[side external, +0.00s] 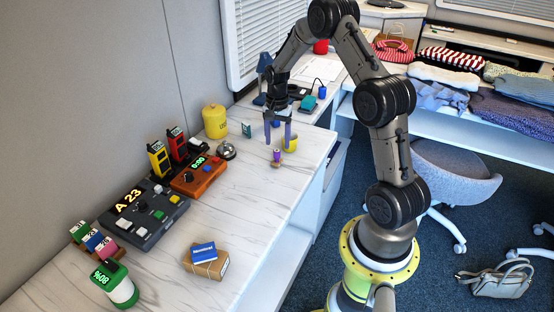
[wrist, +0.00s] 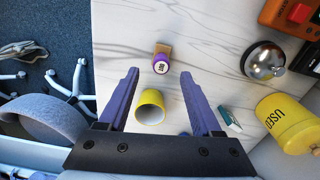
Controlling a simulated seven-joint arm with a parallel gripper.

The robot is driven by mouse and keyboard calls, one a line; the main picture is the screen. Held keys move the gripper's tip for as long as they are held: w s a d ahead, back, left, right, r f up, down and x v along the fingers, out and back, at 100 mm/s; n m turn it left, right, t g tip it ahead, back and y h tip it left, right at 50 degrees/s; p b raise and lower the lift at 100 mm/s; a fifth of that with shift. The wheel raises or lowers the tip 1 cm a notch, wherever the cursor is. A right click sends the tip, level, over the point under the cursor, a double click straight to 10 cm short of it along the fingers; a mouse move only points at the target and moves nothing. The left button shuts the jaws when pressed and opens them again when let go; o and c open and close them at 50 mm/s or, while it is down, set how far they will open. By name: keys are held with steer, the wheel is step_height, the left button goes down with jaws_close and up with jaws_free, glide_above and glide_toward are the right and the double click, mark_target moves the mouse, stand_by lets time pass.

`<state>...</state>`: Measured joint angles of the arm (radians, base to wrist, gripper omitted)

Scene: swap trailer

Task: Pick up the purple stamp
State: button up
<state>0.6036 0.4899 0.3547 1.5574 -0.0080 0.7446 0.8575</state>
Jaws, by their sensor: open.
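The purple stamp (side external: 277,157) stands on the white marbled counter (side external: 240,235) near its front edge. In the wrist view the stamp (wrist: 161,65) shows a purple band, a white labelled end and a tan part beyond it. It lies ahead of the fingertips, roughly between their lines. My gripper (side external: 278,139) has two purple fingers, spread apart with nothing held; they also show in the wrist view (wrist: 160,72). In the side view the gripper hangs above and just behind the stamp. I cannot tell the exact gap between them.
A yellow cup (side external: 291,144) stands close to the fingers; in the wrist view the cup (wrist: 150,107) lies between them. A bell (side external: 226,150), a yellow "USED" canister (side external: 215,122) and an orange device (side external: 198,176) stand to the left. The counter before the stamp is clear.

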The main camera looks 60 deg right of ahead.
mark_target(277, 150)
steer(key=shift+a+f, duration=0.15)
steer(key=shift+f, duration=2.45)
jaws_close()
